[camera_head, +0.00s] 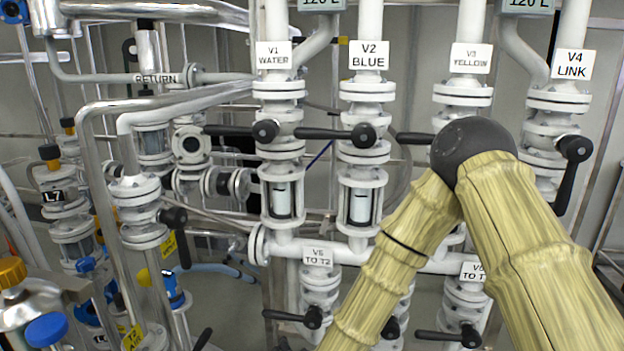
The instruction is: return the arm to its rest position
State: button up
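My arm (533,255) shows at the right, covered in a ribbed yellowish sleeve. It bends at a dark round elbow (472,150) in front of the V3 YELLOW pipe. One link runs from the elbow down to the lower right, the other down to the lower middle and out of the bottom edge. My gripper is outside the picture, so its state is hidden. The arm covers parts of the V3 valve body and the lower pipe behind it.
Valve columns V1 WATER (273,55), V2 BLUE (369,55), V3 YELLOW (471,58) and V4 LINK (571,64) stand behind the arm. Black lever handles stick out, such as V2's (335,134). Lower valves, one labelled V5 TO T2 (317,256), hang below.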

jog(key=s+d+f+n+g+h, duration=0.3)
jog(key=s+d+f+g, duration=0.5)
jog(key=s+d+f, duration=1.35)
jog(key=s+d+f+n+g, duration=0.1)
jog(key=s+d, duration=0.2)
jog(key=s, duration=0.3)
jog(key=s+d+f+n+g, duration=0.1)
jog(key=s+d+g, duration=0.1)
jog(key=s, duration=0.5)
jog(key=shift+d+f+n, duration=0.35)
jog(key=shift+d+n, duration=0.05)
jog(key=shift+d, duration=0.4)
